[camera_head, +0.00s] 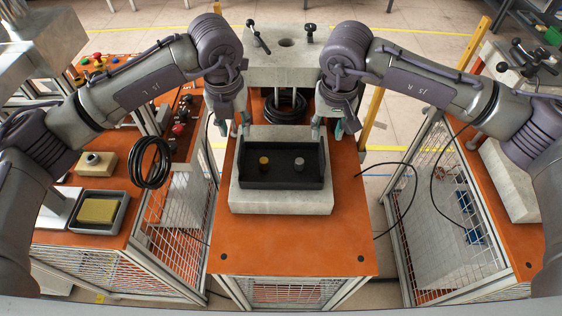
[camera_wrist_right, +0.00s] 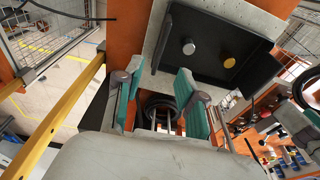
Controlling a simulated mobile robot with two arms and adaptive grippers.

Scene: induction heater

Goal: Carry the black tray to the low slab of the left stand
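The black tray (camera_head: 281,181) sits on the pale low slab (camera_head: 282,204) of the middle stand. A brass cylinder (camera_head: 264,162) and a grey cylinder (camera_head: 299,164) stand in it. My left gripper (camera_head: 235,129) points down at the tray's back left corner, fingers apart. My right gripper (camera_head: 328,128) is at the back right corner. I cannot tell whether either gripper touches the tray. The left stand's low slab (camera_head: 54,211) is partly visible.
The left stand (camera_head: 105,240) holds a grey tray (camera_head: 119,222) with a yellow block (camera_head: 98,210), a beige button box (camera_head: 96,164) and a black cable coil (camera_head: 152,163). The orange tabletop in front (camera_head: 290,240) is clear.

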